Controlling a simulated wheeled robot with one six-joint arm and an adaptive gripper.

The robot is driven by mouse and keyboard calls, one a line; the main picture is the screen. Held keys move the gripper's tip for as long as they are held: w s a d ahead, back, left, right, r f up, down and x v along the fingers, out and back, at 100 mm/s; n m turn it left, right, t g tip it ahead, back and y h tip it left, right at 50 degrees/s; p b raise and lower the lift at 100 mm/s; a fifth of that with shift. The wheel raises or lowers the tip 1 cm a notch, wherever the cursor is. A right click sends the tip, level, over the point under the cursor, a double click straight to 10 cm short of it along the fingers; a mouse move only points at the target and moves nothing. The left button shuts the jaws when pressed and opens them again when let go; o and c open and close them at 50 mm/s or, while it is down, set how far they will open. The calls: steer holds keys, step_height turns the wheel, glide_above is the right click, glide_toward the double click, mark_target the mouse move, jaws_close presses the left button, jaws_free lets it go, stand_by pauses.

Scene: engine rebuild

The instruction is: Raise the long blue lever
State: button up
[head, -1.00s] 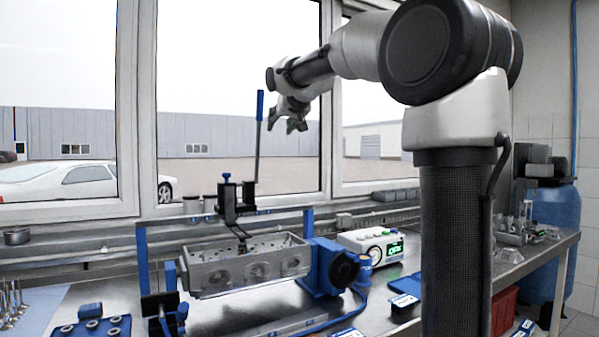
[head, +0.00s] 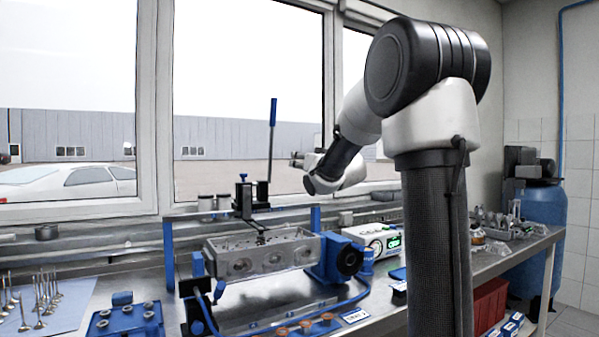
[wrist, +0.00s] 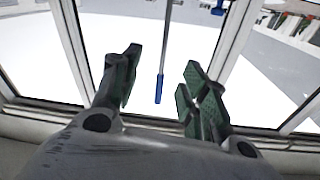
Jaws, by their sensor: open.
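The long blue lever (head: 273,112) stands nearly upright in the head view, its grey rod rising from a black clamp fixture (head: 249,195) above the cylinder head (head: 262,254). My gripper (head: 298,161) is to the right of the rod, below the blue handle, partly hidden by my wrist. In the wrist view my gripper (wrist: 162,85) is open and empty. The lever's blue end (wrist: 159,90) shows between the two fingers in the picture, apart from both. The depth between fingers and lever is hard to tell.
The window (head: 245,100) is close behind the lever. A white box with a green display (head: 375,238) stands to the right. Valves (head: 40,300) and a blue tray (head: 125,318) lie at the left front.

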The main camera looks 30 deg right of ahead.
steer(key=shift+s+f+t, duration=0.2)
steer(key=shift+f+t, duration=0.05)
steer(key=shift+f, duration=0.45)
steer(key=shift+s+f+t, duration=0.15)
steer(key=shift+f+t, duration=0.1)
steer(key=shift+f, duration=0.4)
steer(key=shift+d, duration=0.1)
step_height(320, 180, down, 13)
steer(key=s+d+g+h, duration=0.2)
steer(key=g, duration=0.4)
steer(key=s+a+f+g, duration=0.1)
steer(key=s+f+g, duration=0.25)
steer(key=s, duration=0.25)
steer(key=s+f+g, duration=0.2)
steer(key=s+f, duration=0.2)
steer(key=s, duration=0.2)
steer(key=s+a+n+g+y, duration=0.1)
steer(key=s+a, duration=0.2)
steer(key=s, duration=0.6)
steer(key=s+a+g, duration=0.1)
steer(key=s+a, duration=0.3)
steer(key=s, duration=0.5)
steer(key=s+a+n+g+y, duration=0.1)
steer(key=s+a, duration=0.3)
steer(key=s, duration=0.5)
steer(key=shift+f+n+g+y, duration=0.25)
steer(key=shift+n+g+y, duration=0.05)
steer(key=shift+g, duration=0.25)
